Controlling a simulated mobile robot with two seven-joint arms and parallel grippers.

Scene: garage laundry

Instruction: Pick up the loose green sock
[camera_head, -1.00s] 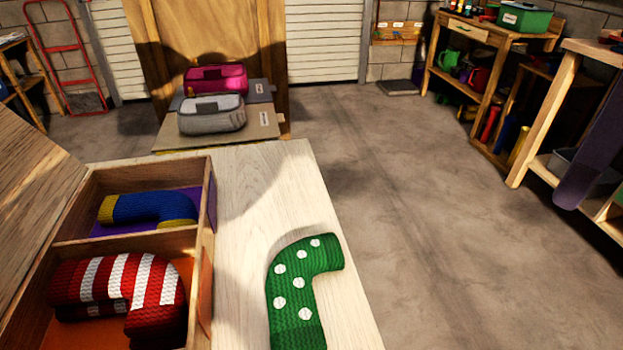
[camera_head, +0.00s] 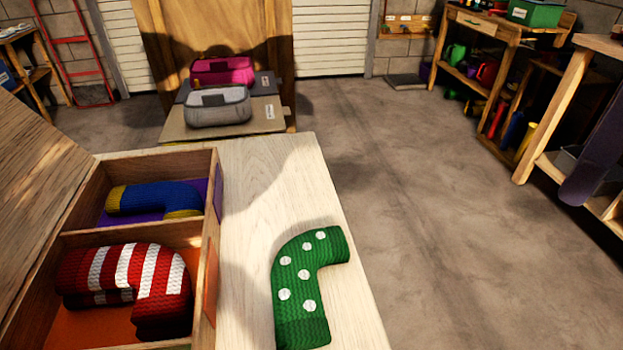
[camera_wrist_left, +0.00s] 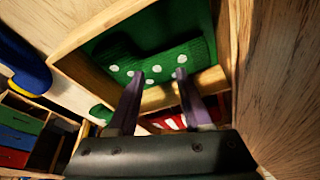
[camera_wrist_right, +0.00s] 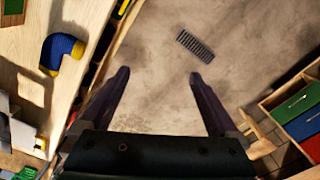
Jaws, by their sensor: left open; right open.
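A loose green sock with white dots (camera_head: 306,283) lies bent on the pale tabletop, right of the open wooden sock box (camera_head: 212,262), near the table's right edge. No gripper touches it. My left gripper (camera_wrist_left: 159,77) is open in the left wrist view, over a box compartment holding a dotted green sock (camera_wrist_left: 165,60); contact cannot be told. The left gripper is outside the head view. My right gripper (camera_wrist_right: 159,73) is open and empty over the floor. One purple finger of it (camera_head: 597,160) shows at the head view's right edge.
The box holds a blue and yellow sock (camera_head: 155,198) and a red and white sock (camera_head: 130,283). A blue and yellow sock (camera_wrist_right: 62,52) lies on wood in the right wrist view. Pouches (camera_head: 217,107) stand beyond the table. The floor (camera_head: 440,230) to the right is clear.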

